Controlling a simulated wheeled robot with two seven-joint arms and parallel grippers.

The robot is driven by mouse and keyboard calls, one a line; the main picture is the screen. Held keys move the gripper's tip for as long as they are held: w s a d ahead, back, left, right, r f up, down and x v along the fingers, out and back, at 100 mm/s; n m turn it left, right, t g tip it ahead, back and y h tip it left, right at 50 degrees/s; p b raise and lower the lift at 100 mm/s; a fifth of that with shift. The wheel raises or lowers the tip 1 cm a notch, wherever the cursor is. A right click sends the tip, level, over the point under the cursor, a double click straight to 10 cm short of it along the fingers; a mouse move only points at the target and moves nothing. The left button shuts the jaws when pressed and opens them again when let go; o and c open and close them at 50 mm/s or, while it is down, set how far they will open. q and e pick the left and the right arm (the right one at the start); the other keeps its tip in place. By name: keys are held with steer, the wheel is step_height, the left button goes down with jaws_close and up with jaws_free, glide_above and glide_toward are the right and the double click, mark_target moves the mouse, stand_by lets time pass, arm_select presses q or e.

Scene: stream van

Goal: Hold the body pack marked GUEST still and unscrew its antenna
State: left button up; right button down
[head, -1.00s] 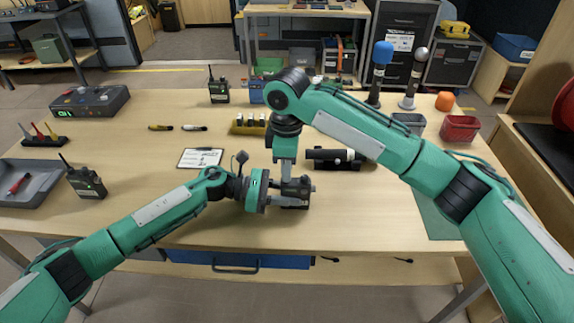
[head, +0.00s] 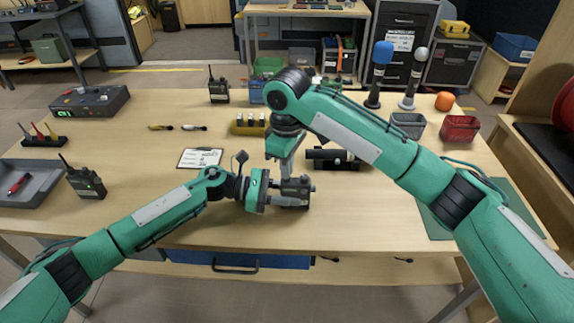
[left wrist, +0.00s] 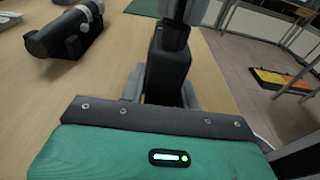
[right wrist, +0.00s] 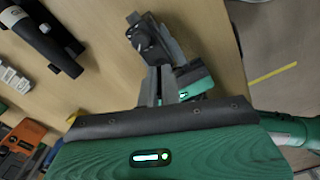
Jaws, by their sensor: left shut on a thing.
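A small dark body pack (head: 297,187) is near the front middle of the table; I cannot read its marking. My left gripper (head: 284,194) is shut on it, and the left wrist view shows the pack (left wrist: 168,68) between the grey fingers. My right gripper (head: 288,174) comes down from above, close over the pack. In the right wrist view its fingers (right wrist: 162,84) are near each other beside the pack (right wrist: 148,42). Whether they are closed is unclear, and the antenna cannot be made out there.
A black cylinder with a light band (head: 335,159) lies just behind my grippers. A white card (head: 200,158), a radio (head: 84,181) and a grey tray (head: 30,182) are to the left. The front table is clear.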

steer(key=n, duration=0.4)
stand_by(0.3)
steer(key=shift+n, duration=2)
steer(key=n, duration=0.4)
steer(key=n, duration=0.4)
